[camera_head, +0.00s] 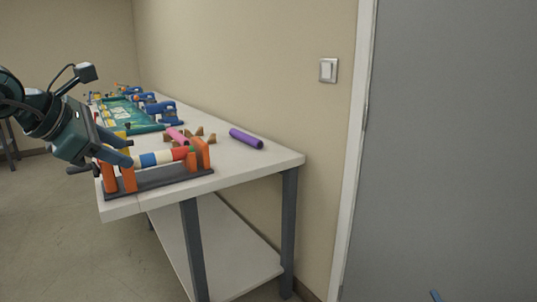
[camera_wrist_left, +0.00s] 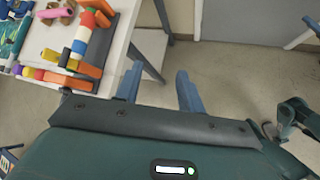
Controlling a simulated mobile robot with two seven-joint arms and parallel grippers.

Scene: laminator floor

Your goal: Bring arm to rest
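My left gripper (camera_head: 130,151) comes in from the left in the head view, over the near left end of the table. In the left wrist view its two blue fingers (camera_wrist_left: 158,88) stand apart with nothing between them; floor and the table's edge show beyond. In the head view the fingers overlap a rack (camera_head: 160,178) with orange uprights and a dark base, holding a banded bar (camera_head: 160,158). I cannot tell contact there, but the wrist view shows the rack off to the left of the fingers. A small blue tip (camera_head: 436,296) at the bottom edge may be my right gripper; its opening is hidden.
The white table (camera_head: 250,165) runs along the wall. A purple roll (camera_head: 246,138) and a pink roll (camera_head: 177,138) lie behind the rack, with a green mat and blue devices (camera_head: 160,110) farther back. A grey door (camera_head: 450,140) stands right. Floor in front is clear.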

